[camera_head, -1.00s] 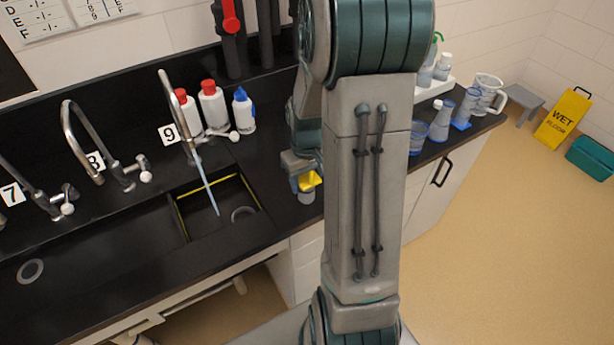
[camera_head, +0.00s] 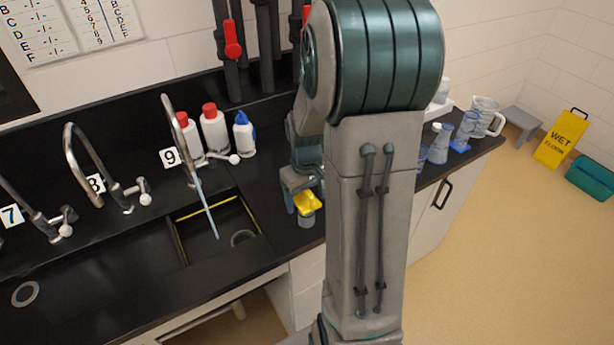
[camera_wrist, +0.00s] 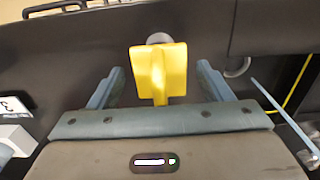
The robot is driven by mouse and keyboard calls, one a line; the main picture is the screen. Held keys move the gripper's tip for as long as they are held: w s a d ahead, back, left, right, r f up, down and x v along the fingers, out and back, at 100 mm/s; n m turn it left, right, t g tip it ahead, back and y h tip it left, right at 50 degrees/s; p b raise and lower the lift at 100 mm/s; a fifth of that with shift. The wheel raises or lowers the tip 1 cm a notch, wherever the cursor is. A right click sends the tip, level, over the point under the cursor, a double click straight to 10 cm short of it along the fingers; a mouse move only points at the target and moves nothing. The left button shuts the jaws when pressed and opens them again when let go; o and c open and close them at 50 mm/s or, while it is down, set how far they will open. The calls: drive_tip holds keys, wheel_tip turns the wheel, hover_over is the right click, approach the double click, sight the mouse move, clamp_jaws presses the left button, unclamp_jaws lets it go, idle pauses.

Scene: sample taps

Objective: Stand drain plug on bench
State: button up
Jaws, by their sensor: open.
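The drain plug (camera_head: 307,203) has a yellow grip on a grey round base. It appears upright on the black bench (camera_head: 272,180), right of the tap 9 basin and near the front edge. In the wrist view the yellow grip (camera_wrist: 160,72) lies between the two fingers, with clear gaps on both sides. Part of its grey base shows behind it. My gripper (camera_wrist: 160,85) is open around the plug, not visibly touching it. In the head view my gripper (camera_head: 303,190) is close above the plug, partly hidden by my arm.
The basin (camera_head: 215,230) with a blue stream or rod under the tap lies to the left. Bottles (camera_head: 214,130) stand behind it. Flasks and a jug (camera_head: 487,115) are at the bench's right end. A yellow floor sign (camera_head: 561,138) stands beyond.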

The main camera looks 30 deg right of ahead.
wheel_tip(320, 180, up, 9)
drive_tip(key=shift+r+b, duration=0.1)
drive_tip(key=shift+b, duration=0.25)
drive_tip(key=shift+s+a+r, duration=0.1)
drive_tip(key=shift+a+r, duration=0.05)
drive_tip(key=shift+r, duration=0.1)
drive_tip(key=s+a+r+t, duration=0.2)
drive_tip(key=s+a, duration=0.3)
drive_tip(key=s, duration=0.1)
drive_tip(key=s+a+r+t, duration=0.1)
drive_tip(key=s+a+r, duration=0.1)
drive_tip(key=s+a, duration=0.4)
drive_tip(key=shift+s+a+r+t, duration=0.2)
drive_tip(key=shift+a+r+t, duration=0.1)
drive_tip(key=shift+t, duration=0.1)
